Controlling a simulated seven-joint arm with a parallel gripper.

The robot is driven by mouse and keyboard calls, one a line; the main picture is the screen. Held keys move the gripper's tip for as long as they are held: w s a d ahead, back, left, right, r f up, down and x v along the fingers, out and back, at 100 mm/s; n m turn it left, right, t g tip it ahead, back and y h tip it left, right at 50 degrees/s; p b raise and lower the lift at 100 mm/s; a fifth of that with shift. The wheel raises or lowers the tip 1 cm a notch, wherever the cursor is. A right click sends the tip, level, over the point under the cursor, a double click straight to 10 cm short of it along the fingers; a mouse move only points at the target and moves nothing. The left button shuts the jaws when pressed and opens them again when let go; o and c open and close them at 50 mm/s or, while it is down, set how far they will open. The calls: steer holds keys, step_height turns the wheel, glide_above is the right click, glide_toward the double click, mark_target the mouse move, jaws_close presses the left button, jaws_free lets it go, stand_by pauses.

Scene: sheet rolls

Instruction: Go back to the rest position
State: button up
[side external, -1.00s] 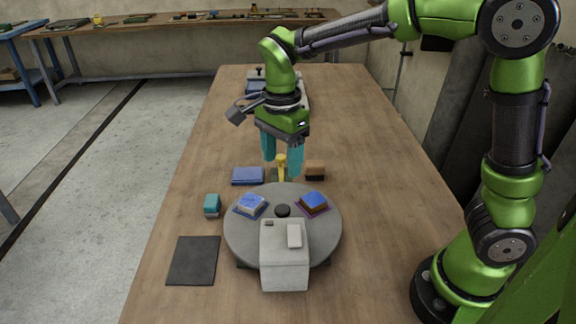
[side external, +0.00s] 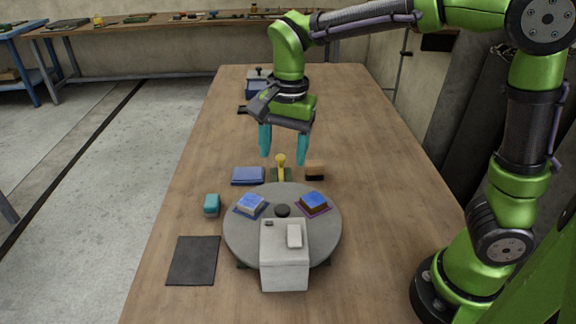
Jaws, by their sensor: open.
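My gripper (side external: 283,160) is open and empty, with its two teal fingers apart and pointing down. It hangs in the air above the wooden table (side external: 345,120). A yellow-handled tool (side external: 281,166) stands upright below the fingers, in the picture just under the gap between them. The fingers appear clear of it.
The table's right side is clear.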

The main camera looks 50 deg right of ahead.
steer(key=s+d+r+n+t, duration=0.1)
steer(key=s+d+n+t, duration=0.2)
steer(key=s, duration=0.3)
steer(key=s+d+r+n+t+y, duration=0.1)
steer(key=s+d+n+t, duration=0.2)
steer(key=s+n, duration=0.3)
steer(key=shift+s+d+r+t, duration=0.15)
steer(key=shift+s+r+t, duration=0.15)
steer(key=shift+s+r, duration=0.15)
